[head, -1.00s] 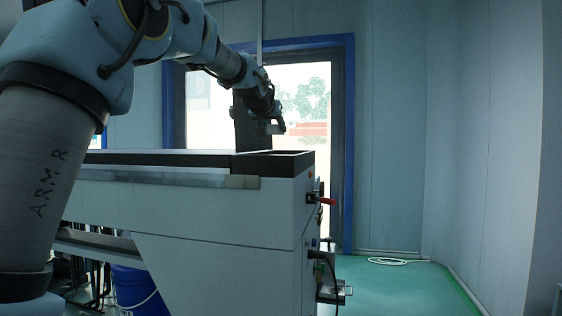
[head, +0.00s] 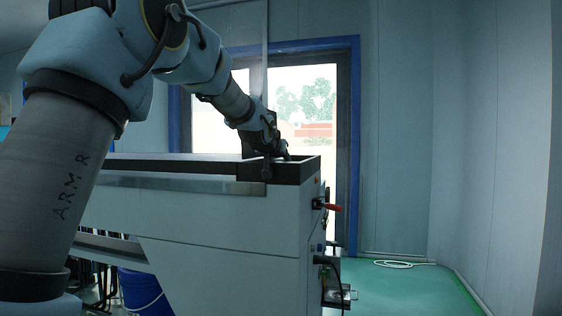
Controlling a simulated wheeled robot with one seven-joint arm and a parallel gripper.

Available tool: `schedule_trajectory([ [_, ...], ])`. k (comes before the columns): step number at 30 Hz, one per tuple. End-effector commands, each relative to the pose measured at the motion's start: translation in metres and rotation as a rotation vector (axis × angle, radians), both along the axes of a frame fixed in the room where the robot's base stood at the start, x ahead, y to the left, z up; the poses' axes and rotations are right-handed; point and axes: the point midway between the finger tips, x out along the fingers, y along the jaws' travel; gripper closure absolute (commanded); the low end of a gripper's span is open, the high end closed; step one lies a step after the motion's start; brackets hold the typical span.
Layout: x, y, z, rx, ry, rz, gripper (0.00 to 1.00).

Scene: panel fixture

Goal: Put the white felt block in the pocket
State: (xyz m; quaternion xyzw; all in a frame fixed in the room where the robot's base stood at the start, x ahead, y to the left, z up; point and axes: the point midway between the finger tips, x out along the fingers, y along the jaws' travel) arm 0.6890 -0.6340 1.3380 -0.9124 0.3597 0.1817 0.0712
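My gripper (head: 274,162) is at the end of my arm, low over the right end of the panel fixture (head: 210,215). It is small and dark here, and its tips overlap the fixture's black rim (head: 295,173). I cannot tell whether it is open or shut, or whether it touches the rim. The white felt block cannot be made out. The pocket cannot be made out either; the rim hides the inside of the fixture's top from this low angle.
A red-tipped handle (head: 329,206) and a small metal bracket (head: 338,293) stick out from the fixture's right side. A blue bucket (head: 145,292) stands below at the left. A white hose coil (head: 400,263) lies on the green floor, which is otherwise clear at the right.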

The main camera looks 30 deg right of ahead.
Motion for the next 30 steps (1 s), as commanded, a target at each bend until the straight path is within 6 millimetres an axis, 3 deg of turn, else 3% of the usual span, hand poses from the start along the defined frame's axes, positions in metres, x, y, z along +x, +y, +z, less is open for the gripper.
schedule_trajectory([
  [13,0.0000,0.0000,-0.0092,0.000,0.000,0.000,1.00],
  [14,0.0000,0.0000,-0.0094,0.000,0.000,0.000,0.53],
  [15,0.0000,0.0000,-0.0094,0.000,0.000,0.000,0.48],
  [21,0.0000,0.0000,-0.0094,0.000,0.000,0.000,0.26],
  [30,0.0000,0.0000,-0.0068,0.000,0.000,0.000,0.26],
])
